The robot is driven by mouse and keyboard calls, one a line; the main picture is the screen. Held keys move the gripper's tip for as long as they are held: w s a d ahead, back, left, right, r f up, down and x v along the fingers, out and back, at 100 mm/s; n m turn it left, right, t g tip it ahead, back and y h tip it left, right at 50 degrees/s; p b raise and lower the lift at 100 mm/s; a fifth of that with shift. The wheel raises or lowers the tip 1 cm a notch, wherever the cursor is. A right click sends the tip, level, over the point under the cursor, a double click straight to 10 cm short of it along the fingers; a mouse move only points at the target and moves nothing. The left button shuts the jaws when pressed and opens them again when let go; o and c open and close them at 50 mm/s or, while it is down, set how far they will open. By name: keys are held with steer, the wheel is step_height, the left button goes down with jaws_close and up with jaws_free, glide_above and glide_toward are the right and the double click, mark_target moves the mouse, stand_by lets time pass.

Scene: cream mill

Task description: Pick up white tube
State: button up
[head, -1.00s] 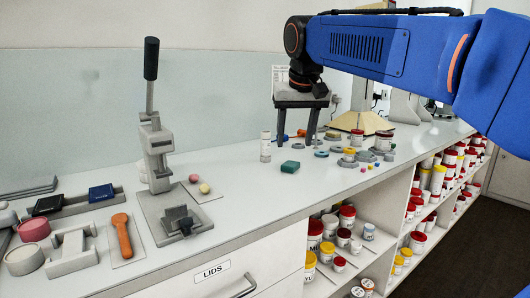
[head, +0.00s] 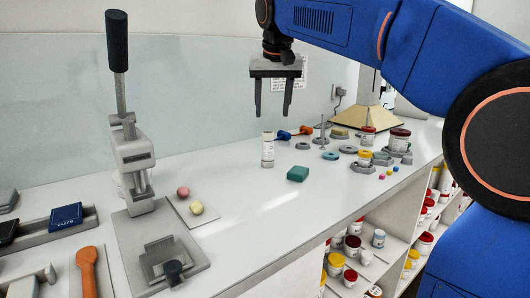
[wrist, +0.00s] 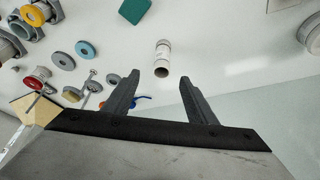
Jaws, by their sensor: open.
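The white tube (head: 267,149) stands upright on the white counter, left of the green block (head: 298,173). It also shows in the wrist view (wrist: 162,57), near the picture's middle, just beyond my fingertips, with its open round end visible. My gripper (head: 272,114) is open and empty, pointing down above and behind the tube in the head view. In the wrist view my two fingers (wrist: 160,85) are spread wide, with the tube showing between and ahead of their tips. Nothing touches the tube.
A lever press (head: 140,180) stands at left, with a pink and a yellow ball on a pad (head: 195,210). Grey rings and lidded jars (head: 365,158) stand right of the tube. A blue-handled tool (head: 305,131) lies behind. The front counter (head: 260,235) is clear.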

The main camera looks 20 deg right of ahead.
mark_target(268, 151)
steer(key=x, duration=1.1)
steer(key=shift+w+f, duration=0.2)
steer(key=shift+f, duration=0.15)
steer(key=shift+a+x, duration=0.2)
steer(key=shift+x, duration=2.45)
steer(key=c, duration=1.1)
